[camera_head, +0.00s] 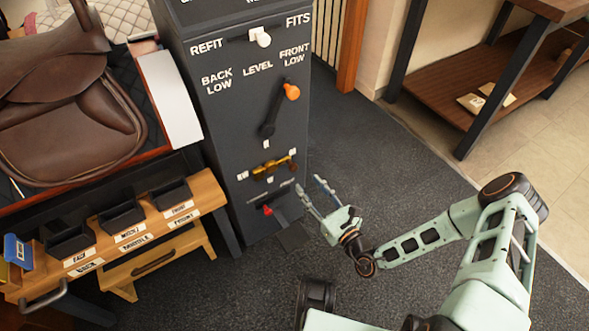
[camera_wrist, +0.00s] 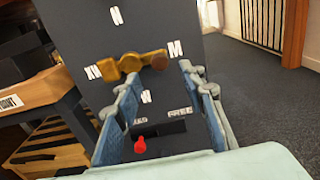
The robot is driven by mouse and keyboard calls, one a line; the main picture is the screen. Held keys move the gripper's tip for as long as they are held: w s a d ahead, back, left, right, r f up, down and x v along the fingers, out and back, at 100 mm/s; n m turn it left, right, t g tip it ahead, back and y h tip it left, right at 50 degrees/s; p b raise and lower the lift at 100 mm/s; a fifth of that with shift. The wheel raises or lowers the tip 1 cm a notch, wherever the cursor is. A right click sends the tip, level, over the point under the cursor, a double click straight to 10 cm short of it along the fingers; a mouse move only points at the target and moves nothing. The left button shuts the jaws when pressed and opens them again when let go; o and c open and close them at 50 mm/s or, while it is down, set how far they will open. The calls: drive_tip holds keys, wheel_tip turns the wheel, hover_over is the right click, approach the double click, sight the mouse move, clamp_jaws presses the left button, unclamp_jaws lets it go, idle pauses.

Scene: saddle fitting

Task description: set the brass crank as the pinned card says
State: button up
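The brass crank (camera_head: 272,167) is on the front of the dark grey cabinet, below the orange-tipped lever. In the wrist view the crank (camera_wrist: 131,63) lies almost level, with a round darker knob at its right end and a blocky left end. White marks surround it above, right, left and below; their lettering is too small to read surely. My gripper (camera_head: 309,183) is open and empty, in front and to the right of the crank, apart from it. Its blue-padded fingers (camera_wrist: 157,80) point toward the panel below the crank. No readable pinned card shows.
The cabinet (camera_head: 225,125) also carries a white REFIT/FITS slider (camera_head: 263,39), an orange-tipped lever (camera_head: 290,91) and a red-tipped lever (camera_head: 267,210) below the crank. A saddle (camera_head: 70,105) and a wooden bench with black bins (camera_head: 122,215) stand left. Carpet at right is clear.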

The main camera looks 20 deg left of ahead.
sight(295, 169)
drive_tip(key=b+x, duration=0.2)
drive_tip(key=x, duration=0.7)
drive_tip(key=shift+w+a, duration=0.2)
drive_tip(key=shift+a, duration=0.1)
clamp_jaws()
